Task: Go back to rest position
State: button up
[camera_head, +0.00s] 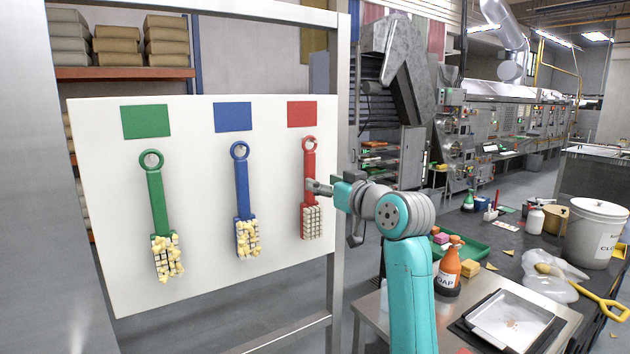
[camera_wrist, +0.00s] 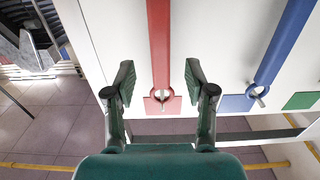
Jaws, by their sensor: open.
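A red brush (camera_head: 310,158) hangs by its ring on a white board, under a red label (camera_head: 301,114). Its bristle block is grey and clean-looking. My gripper (camera_head: 313,187) is in front of the red brush's handle. In the wrist view my gripper (camera_wrist: 163,84) is open, with one finger on each side of the red handle (camera_wrist: 159,45) as pictured. Nothing is held. Whether the fingers touch the handle or board cannot be told. A blue brush (camera_head: 241,200) and a green brush (camera_head: 156,205) hang to the left, their bristles covered with pale yellowish bits.
The white board (camera_head: 110,220) stands in a metal frame (camera_head: 343,90). At right, a worktable holds an orange soap bottle (camera_head: 448,268), a metal tray (camera_head: 508,322), a green tray (camera_head: 474,244) and a white bucket (camera_head: 594,235). Open floor lies beyond.

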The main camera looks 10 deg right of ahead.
jog(key=v, duration=0.6)
jog(key=s+f+m+h, duration=0.1)
jog(key=s+f+m, duration=0.15)
jog(key=f, duration=0.95)
jog(key=s+f+m+h, duration=0.1)
jog(key=s+f+h, duration=0.15)
jog(key=f, duration=0.95)
jog(key=s+a+f+m+h, duration=0.1)
jog(key=s+f, duration=1.3)
jog(key=f, duration=0.3)
jog(key=s+f+g+h, duration=0.1)
jog(key=s+f, duration=0.3)
jog(key=s, duration=0.5)
jog(key=s+f, duration=0.3)
jog(key=s, duration=0.7)
jog(key=s+a+r, duration=0.1)
jog(key=s, duration=0.9)
jog(key=s+a+r+g, duration=0.1)
jog(key=s+r, duration=0.1)
jog(key=s, duration=0.8)
jog(key=shift+r+n, duration=0.3)
jog(key=shift+n, duration=0.15)
